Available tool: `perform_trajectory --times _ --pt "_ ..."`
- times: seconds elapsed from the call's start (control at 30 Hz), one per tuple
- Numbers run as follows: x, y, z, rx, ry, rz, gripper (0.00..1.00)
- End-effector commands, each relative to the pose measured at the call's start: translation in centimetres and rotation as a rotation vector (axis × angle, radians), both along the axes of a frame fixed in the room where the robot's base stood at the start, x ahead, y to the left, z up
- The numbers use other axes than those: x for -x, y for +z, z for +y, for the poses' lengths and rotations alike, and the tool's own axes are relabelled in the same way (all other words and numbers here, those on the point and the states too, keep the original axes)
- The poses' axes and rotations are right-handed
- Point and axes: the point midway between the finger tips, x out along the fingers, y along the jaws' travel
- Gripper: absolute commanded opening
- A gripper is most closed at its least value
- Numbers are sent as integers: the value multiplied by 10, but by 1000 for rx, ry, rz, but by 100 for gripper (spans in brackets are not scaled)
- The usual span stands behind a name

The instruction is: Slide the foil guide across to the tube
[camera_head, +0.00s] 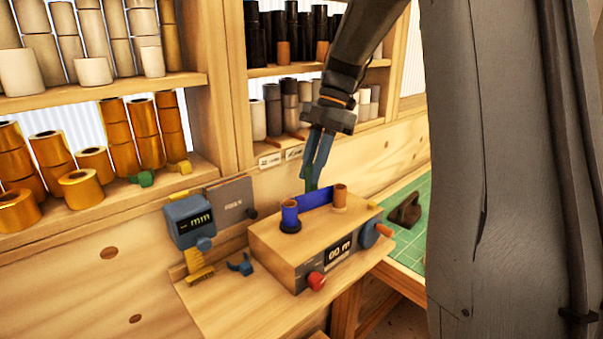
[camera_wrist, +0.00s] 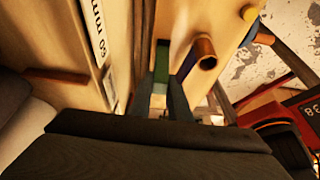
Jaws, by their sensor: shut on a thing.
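The winding box (camera_head: 300,250) is wooden and stands on the bench, with a display reading "00 m" on its front. A blue foil roll (camera_head: 290,215) stands upright on its left, and a bare brown tube (camera_head: 340,197) stands on its right. A blue foil strip (camera_head: 318,198) spans between them. My gripper (camera_head: 313,180) points down behind the strip, shut on the green foil guide (camera_head: 311,187). In the wrist view the green guide (camera_wrist: 160,78) is between my fingers, with the tube (camera_wrist: 205,55) to its right. The guide's lower part is hidden.
A grey "mm" gauge (camera_head: 189,220) stands left of the box. A dark tool (camera_head: 405,211) lies on the green mat (camera_head: 408,245). Shelves of rolls (camera_head: 100,150) stand behind.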

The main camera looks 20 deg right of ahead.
Motion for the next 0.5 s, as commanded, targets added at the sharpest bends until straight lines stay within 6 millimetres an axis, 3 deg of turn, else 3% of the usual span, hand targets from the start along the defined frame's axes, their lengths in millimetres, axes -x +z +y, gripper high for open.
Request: perform_trajectory --times 0.2,0.23,0.3,0.5 --pt "-2 2 -4 8 -2 -8 0" --pt "-2 2 -4 8 -2 -8 22" --pt "-1 1 -4 9 -3 -8 34" --pt "-1 1 -2 6 0 -6 36"
